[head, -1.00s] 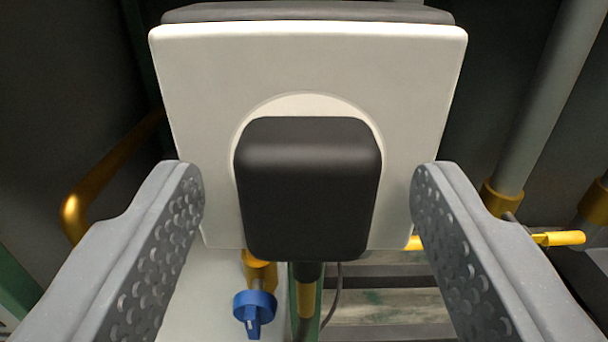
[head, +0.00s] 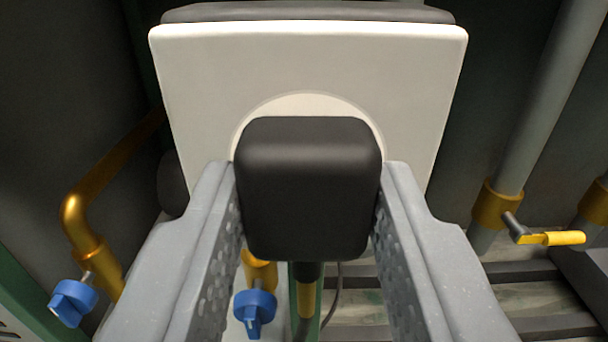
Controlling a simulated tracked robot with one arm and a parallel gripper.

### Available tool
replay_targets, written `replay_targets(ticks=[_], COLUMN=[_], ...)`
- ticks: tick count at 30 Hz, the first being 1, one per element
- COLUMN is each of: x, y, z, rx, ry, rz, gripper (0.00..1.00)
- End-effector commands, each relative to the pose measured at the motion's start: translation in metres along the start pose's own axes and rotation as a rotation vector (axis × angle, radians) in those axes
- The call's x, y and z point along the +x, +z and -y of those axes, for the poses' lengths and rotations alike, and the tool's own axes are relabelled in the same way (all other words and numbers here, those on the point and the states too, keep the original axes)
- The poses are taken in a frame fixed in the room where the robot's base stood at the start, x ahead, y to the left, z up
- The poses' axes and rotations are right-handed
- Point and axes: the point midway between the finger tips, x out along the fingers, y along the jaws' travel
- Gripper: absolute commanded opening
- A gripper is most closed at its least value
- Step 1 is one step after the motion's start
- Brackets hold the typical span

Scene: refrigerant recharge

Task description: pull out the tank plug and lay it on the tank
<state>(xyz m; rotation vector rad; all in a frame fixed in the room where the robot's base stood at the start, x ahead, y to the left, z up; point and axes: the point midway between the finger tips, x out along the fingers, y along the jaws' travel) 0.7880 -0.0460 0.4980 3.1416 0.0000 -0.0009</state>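The tank plug is a black rounded block (head: 308,188) in the middle of the head view. It sits against a pale round seat on the front of the white tank (head: 308,65), with a cable running down below it. My gripper (head: 308,180) has one finger on each side of the plug. Both fingers have come in against the plug's left and right sides, and no clear gap shows. The plug hides most of the round seat behind it.
A blue valve handle (head: 254,308) is just below the plug, and another blue handle (head: 73,301) is at lower left on a brass pipe (head: 80,210). A grey pipe (head: 548,100) and a yellow lever (head: 550,238) are at right.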

Motion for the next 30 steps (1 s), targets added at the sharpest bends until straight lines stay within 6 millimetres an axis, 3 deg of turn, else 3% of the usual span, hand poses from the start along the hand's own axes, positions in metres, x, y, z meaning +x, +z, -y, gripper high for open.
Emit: replay_targets(ticks=[30], x=[-0.030], y=[-0.001], z=[0.000], rx=[0.000], ry=[0.001], rz=[0.000], gripper=[0.00])
